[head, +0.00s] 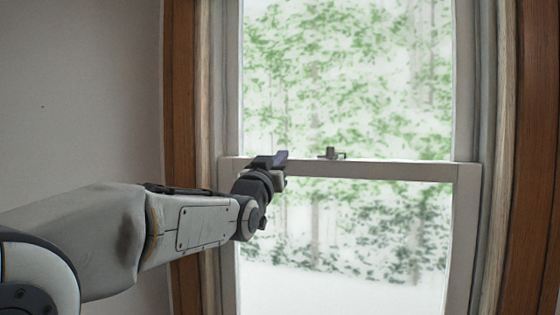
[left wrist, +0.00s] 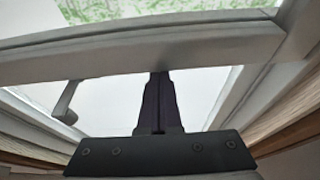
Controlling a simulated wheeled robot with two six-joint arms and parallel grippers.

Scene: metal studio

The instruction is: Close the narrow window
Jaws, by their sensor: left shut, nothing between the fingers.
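The narrow window shows in the head view as an upper glass pane (head: 350,75) and a lower sash whose pale top rail (head: 400,171) crosses at mid-height. A small dark latch (head: 332,153) sits on that rail. The sash's bottom edge is out of view, so I cannot tell how far it stands open. My left gripper (head: 281,159) is shut and empty, at the left part of the rail, left of the latch. In the left wrist view its closed fingers (left wrist: 160,78) reach the edge of the rail (left wrist: 130,55); I cannot tell whether they touch. My right gripper is out of view.
Brown wooden trim (head: 182,110) runs down the window's left side, with matching trim (head: 530,150) on the right. A bare grey wall (head: 80,90) lies to the left. Snowy trees show through the glass. The space before the right half of the window is clear.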

